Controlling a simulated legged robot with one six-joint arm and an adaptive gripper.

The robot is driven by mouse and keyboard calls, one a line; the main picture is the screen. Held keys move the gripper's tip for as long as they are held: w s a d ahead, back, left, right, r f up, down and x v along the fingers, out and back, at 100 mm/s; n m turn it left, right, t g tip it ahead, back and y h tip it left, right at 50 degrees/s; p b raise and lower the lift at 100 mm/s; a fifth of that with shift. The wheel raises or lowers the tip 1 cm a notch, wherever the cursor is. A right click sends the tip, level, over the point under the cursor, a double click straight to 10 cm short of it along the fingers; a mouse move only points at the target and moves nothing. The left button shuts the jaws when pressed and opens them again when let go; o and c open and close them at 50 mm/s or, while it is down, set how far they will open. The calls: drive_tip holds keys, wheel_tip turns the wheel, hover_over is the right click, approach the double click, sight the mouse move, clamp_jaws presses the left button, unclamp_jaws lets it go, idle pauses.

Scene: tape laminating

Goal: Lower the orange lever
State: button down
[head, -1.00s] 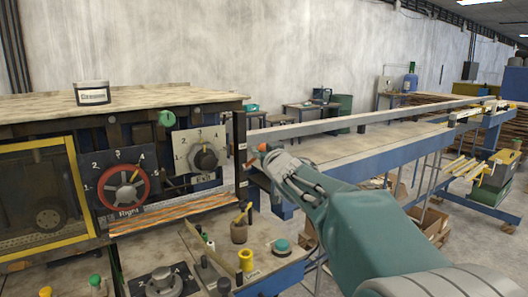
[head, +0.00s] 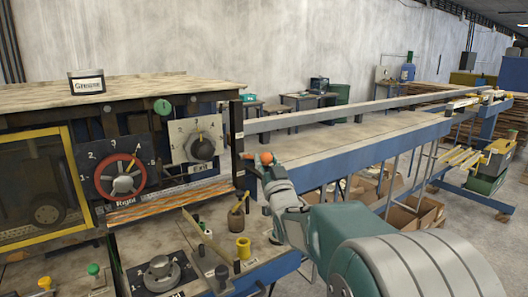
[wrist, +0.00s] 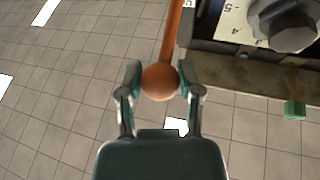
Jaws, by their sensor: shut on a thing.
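The orange lever has a round ball knob (wrist: 160,83) and a straight shaft (wrist: 172,32) that runs up the wrist view beside the machine's edge. My gripper (wrist: 161,90) is shut on the ball, with one finger on each side of it. In the head view, the orange knob (head: 266,157) shows at the tip of my gripper (head: 264,163), just right of the machine's dark corner post. Most of the lever's shaft is hidden or too small to make out there.
The machine's front carries a red dial (head: 122,178) and a grey dial (head: 203,149).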

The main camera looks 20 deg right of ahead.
wheel_tip(320, 180, down, 2)
drive_tip(key=shift+s+f+m+t+h, duration=0.15)
drive_tip(key=shift+m+t+h, duration=0.2)
drive_tip(key=shift+t, duration=0.35)
drive_tip(key=shift+f, duration=0.55)
drive_tip(key=shift+c, duration=1.3)
unclamp_jaws()
drive_tip(key=shift+r, duration=0.1)
wheel_tip(320, 180, up, 10)
drive_tip(key=shift+f, duration=0.15)
